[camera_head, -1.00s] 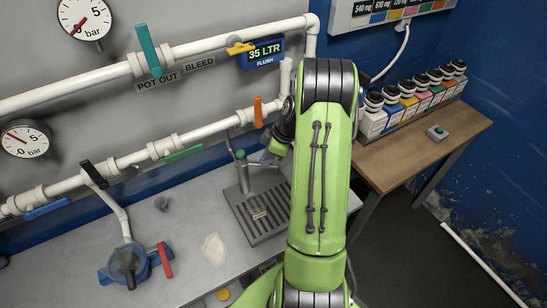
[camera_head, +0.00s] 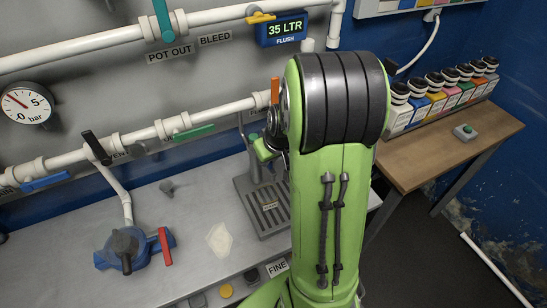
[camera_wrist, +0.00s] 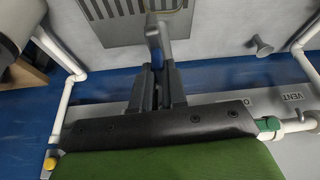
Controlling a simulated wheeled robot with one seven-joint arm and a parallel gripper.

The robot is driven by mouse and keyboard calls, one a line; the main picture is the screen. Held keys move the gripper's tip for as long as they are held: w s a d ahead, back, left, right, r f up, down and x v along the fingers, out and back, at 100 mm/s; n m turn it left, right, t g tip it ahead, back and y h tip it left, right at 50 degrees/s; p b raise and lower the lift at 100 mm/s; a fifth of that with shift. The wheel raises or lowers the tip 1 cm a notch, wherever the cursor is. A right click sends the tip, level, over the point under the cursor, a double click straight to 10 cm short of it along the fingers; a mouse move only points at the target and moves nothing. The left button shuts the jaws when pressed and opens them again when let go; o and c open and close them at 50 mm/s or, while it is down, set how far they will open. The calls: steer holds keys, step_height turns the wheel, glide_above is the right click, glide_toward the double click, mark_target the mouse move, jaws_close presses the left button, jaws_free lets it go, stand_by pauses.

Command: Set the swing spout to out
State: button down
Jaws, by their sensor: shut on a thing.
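The swing spout (camera_wrist: 154,32) shows in the wrist view as a grey piece with a blue part, just beyond and between the fingers of my gripper (camera_wrist: 156,72). My gripper is shut on it. In the head view my gripper (camera_head: 266,148) is at the upright metal post behind the slotted drain tray, mostly hidden by my green arm. Which way the spout points cannot be told there.
The slotted drain tray (camera_head: 245,205) is set in the grey bench (camera_head: 190,215). White pipes with coloured levers run along the wall behind. A blue valve with a red handle (camera_head: 165,247) stands at left. Several bottles (camera_head: 437,97) line the wooden table (camera_head: 445,150) at right.

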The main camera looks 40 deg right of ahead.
steer(key=shift+a+f+m, duration=0.2)
steer(key=shift+a+m, duration=0.3)
steer(key=shift+m, duration=0.1)
steer(key=shift+s, duration=0.1)
steer(key=c, duration=1.2)
jaws_free()
steer(key=shift+o, duration=0.2)
steer(key=p+v, duration=0.2)
steer(key=v, duration=1.3)
steer(key=shift+a+r, duration=0.2)
steer(key=shift+r, duration=0.25)
steer(key=s+a+r+n+t, duration=0.1)
steer(key=s+a+n, duration=0.1)
steer(key=s+a, duration=0.9)
steer(key=a, duration=0.3)
steer(key=shift+s+r+n+y, duration=0.25)
steer(key=shift+s+n+y, duration=0.05)
steer(key=shift+s, duration=0.1)
